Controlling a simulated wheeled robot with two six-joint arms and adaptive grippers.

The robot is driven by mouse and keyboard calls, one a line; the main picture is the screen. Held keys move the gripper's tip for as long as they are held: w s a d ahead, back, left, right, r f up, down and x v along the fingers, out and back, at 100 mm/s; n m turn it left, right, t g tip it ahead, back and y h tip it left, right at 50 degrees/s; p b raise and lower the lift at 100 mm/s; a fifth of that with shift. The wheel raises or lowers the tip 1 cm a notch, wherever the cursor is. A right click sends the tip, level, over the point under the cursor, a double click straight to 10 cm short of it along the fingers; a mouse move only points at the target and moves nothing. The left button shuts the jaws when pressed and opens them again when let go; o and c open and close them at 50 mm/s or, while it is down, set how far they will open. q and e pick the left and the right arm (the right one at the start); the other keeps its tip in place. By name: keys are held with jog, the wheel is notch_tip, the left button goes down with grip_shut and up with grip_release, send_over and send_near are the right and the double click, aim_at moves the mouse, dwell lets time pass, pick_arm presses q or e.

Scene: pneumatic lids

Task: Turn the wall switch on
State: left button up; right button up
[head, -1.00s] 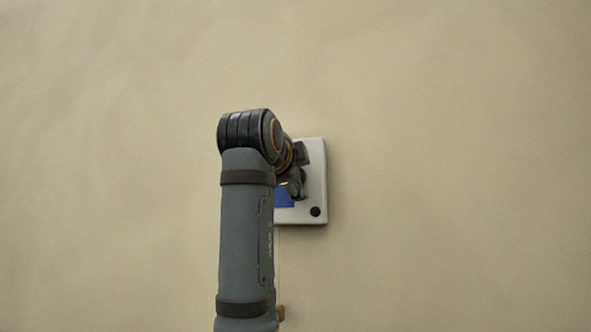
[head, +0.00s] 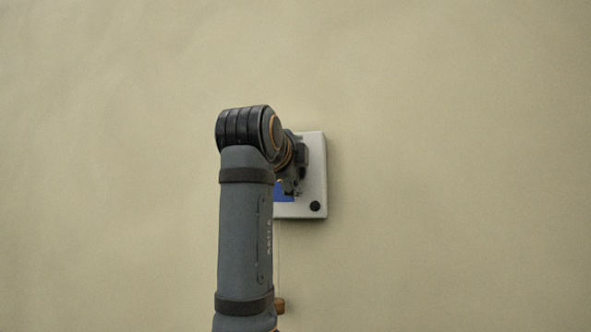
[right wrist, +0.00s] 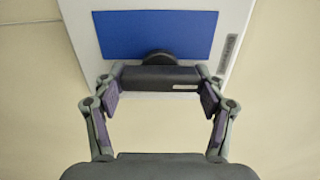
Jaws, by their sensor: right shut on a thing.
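The wall switch is a white box (head: 316,175) on the wall, with a blue panel (head: 284,196) and a round black spot at its lower right corner. My right arm hides its left part in the head view. The right wrist view shows the white box (right wrist: 243,22), the blue panel (right wrist: 155,32) and a dark bar-shaped handle (right wrist: 150,79) at a round black hub. My right gripper (right wrist: 160,88) has its fingers at the two ends of this bar and is shut on it. It shows small against the box in the head view (head: 291,184). My left gripper is out of view.
A thin cord hangs below the switch, with a small brown knob (head: 280,306) beside my right forearm. The beige wall (head: 450,150) around the switch is bare and clear.

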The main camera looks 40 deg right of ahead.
jog(key=o, duration=1.2)
jog(key=shift+c, duration=0.2)
jog(key=v, duration=0.7)
jog(key=shift+s, duration=0.2)
jog(key=shift+a, duration=0.15)
